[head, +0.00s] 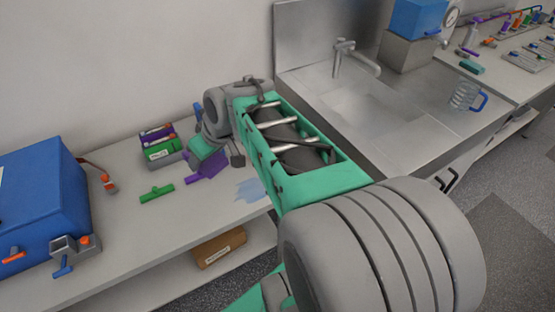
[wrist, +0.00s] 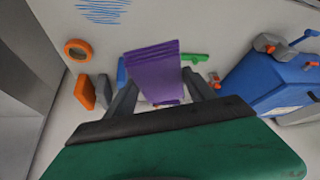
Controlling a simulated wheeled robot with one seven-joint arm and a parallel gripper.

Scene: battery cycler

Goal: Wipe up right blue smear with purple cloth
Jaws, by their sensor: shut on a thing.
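The purple cloth (head: 207,166) hangs from my gripper (head: 203,152) in the head view, above the bench. In the wrist view, the cloth (wrist: 152,66) stands out between the two fingers of my gripper (wrist: 160,86), which is shut on it. A pale blue smear (head: 250,189) lies on the bench to the right of the cloth in the head view, partly hidden by my arm. A blue scribbled smear (wrist: 103,10) shows at the top of the wrist view, apart from the cloth. I cannot tell the cloth's exact height above the bench.
A green piece (head: 157,193) lies left of the cloth. A small rack (head: 162,147) stands behind it. A large blue box (head: 40,205) fills the bench's left. An orange ring (wrist: 78,49) lies near the smear in the wrist view. A sink (head: 375,110) is at right.

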